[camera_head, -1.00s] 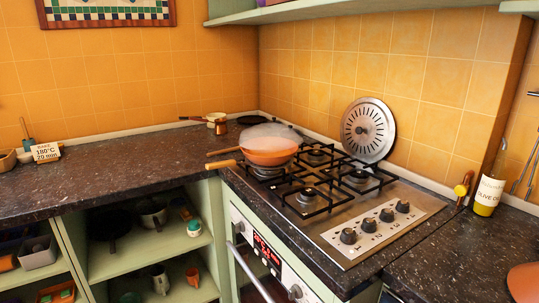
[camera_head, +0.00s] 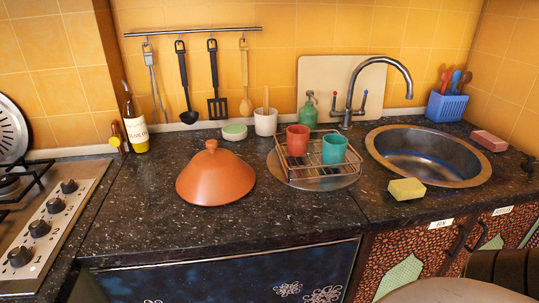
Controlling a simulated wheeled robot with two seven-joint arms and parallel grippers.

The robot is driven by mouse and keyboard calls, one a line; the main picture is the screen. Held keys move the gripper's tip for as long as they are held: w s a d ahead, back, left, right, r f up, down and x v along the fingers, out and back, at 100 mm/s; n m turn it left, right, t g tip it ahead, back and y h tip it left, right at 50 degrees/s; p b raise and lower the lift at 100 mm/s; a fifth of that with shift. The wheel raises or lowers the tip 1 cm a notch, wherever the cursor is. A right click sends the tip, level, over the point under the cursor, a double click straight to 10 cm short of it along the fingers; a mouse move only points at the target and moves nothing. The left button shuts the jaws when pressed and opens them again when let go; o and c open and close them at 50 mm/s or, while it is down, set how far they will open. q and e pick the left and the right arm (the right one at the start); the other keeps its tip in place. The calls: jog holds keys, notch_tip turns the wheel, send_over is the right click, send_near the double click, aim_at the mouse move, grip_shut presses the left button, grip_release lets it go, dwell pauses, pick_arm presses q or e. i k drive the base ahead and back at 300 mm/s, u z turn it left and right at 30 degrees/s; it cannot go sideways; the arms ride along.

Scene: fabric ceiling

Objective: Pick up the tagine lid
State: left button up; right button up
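The tagine lid (camera_head: 215,180) is an orange-brown cone with a round knob on top. It sits upright on the dark speckled counter (camera_head: 150,235), between the stove and the dish rack. Neither of my grippers shows in the head view.
The stove (camera_head: 50,225) with its knobs is at the left. An olive oil bottle (camera_head: 135,120) stands behind and left of the lid. A wire dish rack (camera_head: 312,178) with a red and a teal cup, then the sink (camera_head: 425,155), lie to the right. The counter in front is clear.

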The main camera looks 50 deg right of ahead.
aim_at(214, 176)
jog(key=z, duration=1.1)
jog(key=k, duration=1.3)
jog(key=z, duration=0.5)
jog(key=i, duration=1.2)
jog(key=u, duration=0.45)
